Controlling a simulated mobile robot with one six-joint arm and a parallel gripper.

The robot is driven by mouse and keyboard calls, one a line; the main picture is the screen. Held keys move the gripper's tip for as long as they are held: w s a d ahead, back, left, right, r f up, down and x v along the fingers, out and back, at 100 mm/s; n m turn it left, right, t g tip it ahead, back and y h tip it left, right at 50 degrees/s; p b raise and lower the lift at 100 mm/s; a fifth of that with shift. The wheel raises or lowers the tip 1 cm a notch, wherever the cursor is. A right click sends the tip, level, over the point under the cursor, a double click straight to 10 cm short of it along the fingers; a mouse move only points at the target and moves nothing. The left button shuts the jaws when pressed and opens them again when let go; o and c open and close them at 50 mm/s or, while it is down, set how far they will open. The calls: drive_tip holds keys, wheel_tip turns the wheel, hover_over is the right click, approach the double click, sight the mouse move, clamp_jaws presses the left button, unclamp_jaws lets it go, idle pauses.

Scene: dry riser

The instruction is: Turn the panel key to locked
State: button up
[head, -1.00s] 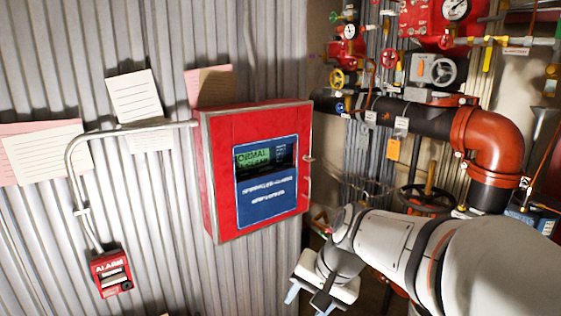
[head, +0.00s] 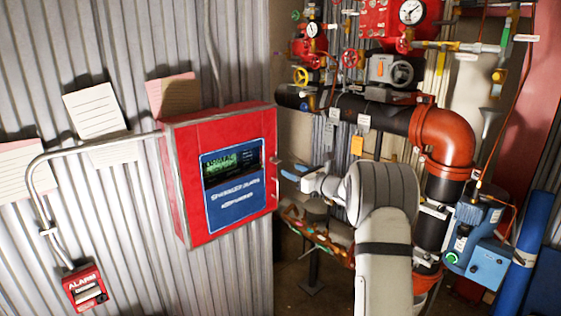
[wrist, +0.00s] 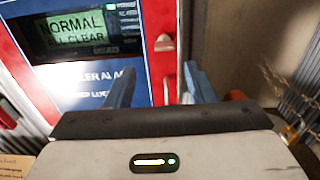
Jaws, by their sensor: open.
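The red alarm panel (head: 185,185) hangs on the corrugated wall, with a blue face and a lit screen. In the wrist view the screen (wrist: 75,28) reads "NORMAL" and "ALL CLEAR". A small tan piece, which looks like the panel key (wrist: 163,43), sticks out near the panel's right edge. It also shows as a small pale tip in the head view (head: 275,160). My gripper (wrist: 158,88) is open and empty, its two blue fingers pointing at the panel's right side. The key appears ahead of the gap between them, apart from both. Its exact turn is too small to tell.
A thin handle (head: 277,190) sits on the panel's right edge, below the key. Pipes, valves and a large orange-red elbow (head: 443,135) crowd the right side behind my arm. A red alarm pull box (head: 85,287) is at lower left.

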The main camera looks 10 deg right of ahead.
sight(279, 162)
drive_tip(key=p+x, duration=0.1)
drive_tip(key=x, duration=0.1)
drive_tip(key=p+x, duration=0.1)
drive_tip(key=x, duration=0.2)
drive_tip(key=p+x, duration=0.1)
drive_tip(key=x, duration=0.1)
drive_tip(key=shift+w+d+r, duration=0.1)
drive_tip(key=shift+w, duration=0.4)
drive_tip(key=shift+c, duration=0.6)
drive_tip(key=c, duration=0.9)
